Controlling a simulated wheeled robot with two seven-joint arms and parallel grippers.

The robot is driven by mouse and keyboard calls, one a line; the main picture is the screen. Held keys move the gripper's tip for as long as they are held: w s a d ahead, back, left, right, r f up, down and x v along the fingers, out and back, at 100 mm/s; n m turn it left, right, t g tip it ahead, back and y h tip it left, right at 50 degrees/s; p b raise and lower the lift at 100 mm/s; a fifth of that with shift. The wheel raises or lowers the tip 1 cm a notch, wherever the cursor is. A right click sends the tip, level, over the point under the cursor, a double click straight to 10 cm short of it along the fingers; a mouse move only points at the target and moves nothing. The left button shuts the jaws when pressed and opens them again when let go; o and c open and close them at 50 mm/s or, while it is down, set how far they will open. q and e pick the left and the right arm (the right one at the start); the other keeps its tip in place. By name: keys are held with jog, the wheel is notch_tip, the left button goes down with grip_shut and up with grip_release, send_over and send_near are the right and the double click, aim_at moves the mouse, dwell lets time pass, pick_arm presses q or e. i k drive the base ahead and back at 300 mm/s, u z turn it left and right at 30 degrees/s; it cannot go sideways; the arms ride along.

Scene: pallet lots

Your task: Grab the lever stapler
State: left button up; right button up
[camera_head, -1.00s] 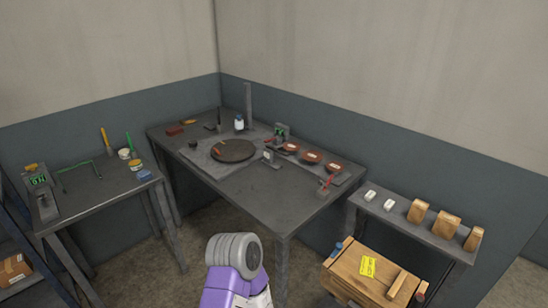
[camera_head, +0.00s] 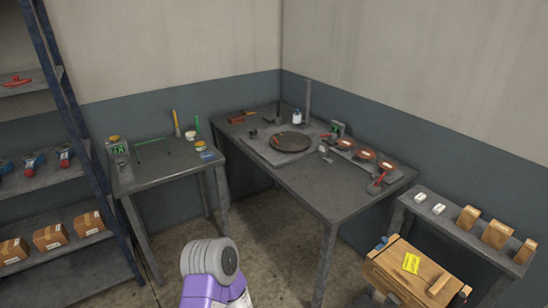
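I cannot tell for sure which thing is the lever stapler; nothing in view is large enough to be named as one. Small red tools lie on the larger grey table (camera_head: 330,205): a red item (camera_head: 236,119) at its back left and a red-handled item (camera_head: 377,183) at its right end. On the left rack are a red item (camera_head: 16,81) on an upper shelf and several blue-and-red items on the shelf below, one of them a blue-and-red device (camera_head: 65,155). Neither of my grippers shows; only a purple and grey part of my arm is at the bottom.
A smaller grey table (camera_head: 165,172) with a green-display device (camera_head: 118,148) stands left of the larger one. The rack (camera_head: 60,195) also holds cardboard boxes (camera_head: 50,237).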

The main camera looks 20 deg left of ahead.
aim_at(324, 148)
jog(key=u, duration=1.5)
jog(key=i, duration=1.25)
jog(key=z, duration=0.4)
